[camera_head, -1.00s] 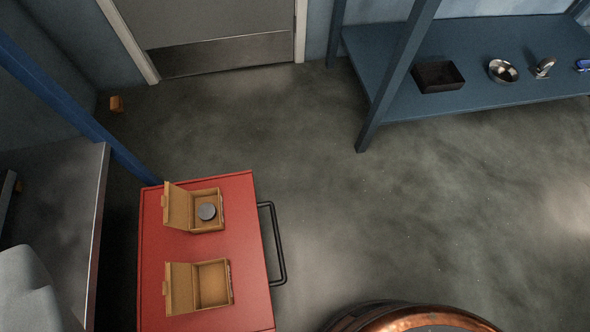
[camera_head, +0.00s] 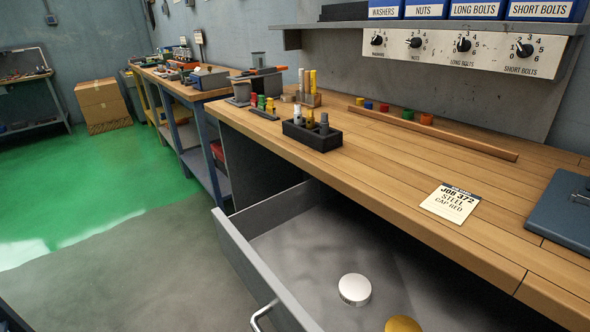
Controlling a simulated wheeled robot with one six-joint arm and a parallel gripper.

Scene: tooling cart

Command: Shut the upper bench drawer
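An open grey drawer (camera_head: 262,262) sticks out from under the wooden bench top (camera_head: 390,185). Its front panel runs along its lower left side and carries a metal handle (camera_head: 262,315), partly cut off by the bottom edge. A silver disc (camera_head: 354,289) and a gold disc (camera_head: 403,325) lie inside it. Only this one drawer shows, and its right part lies outside the picture. My gripper is not in view.
On the bench stand a black holder (camera_head: 312,134) with several pieces, a job card (camera_head: 450,202) and a blue-grey case (camera_head: 567,208). Dials (camera_head: 464,45) line the wall above. The floor (camera_head: 130,270) left of the drawer is clear.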

